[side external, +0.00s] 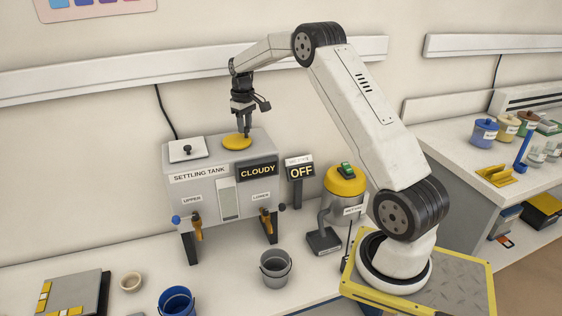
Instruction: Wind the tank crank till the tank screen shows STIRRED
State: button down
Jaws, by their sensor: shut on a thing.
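The settling tank (199,190) is a grey box on legs on the bench, left of my arm. The crank (231,142) is a yellow disc on top of the tank, toward the right. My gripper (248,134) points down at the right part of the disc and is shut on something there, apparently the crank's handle. The handle itself is mostly hidden by the fingers.
Two taps marked UPPER (198,226) and LOWER (267,223) stick out of the tank's front. A grey bucket (275,268) and a blue bucket (177,301) stand in front. A yellow-topped machine (345,181) and an OFF sign (301,172) stand right of the tank.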

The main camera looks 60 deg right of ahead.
aim_at(239, 135)
jog(key=n, duration=0.2)
jog(key=w+n, duration=0.1)
jog(key=n, duration=0.2)
jog(key=shift+w+d+r+n, duration=0.1)
jog(key=shift+w+d+n, duration=0.1)
jog(key=shift+w+n, duration=0.1)
jog(key=shift+w+a+n, duration=0.1)
jog(key=shift+w+n, duration=0.15)
jog(key=shift+n, duration=0.8)
jog(key=shift+w+n, duration=0.25)
jog(key=shift+n, duration=0.8)
jog(key=shift+c, duration=2.2)
grip_release()
notch_tip(239, 135, up, 8)
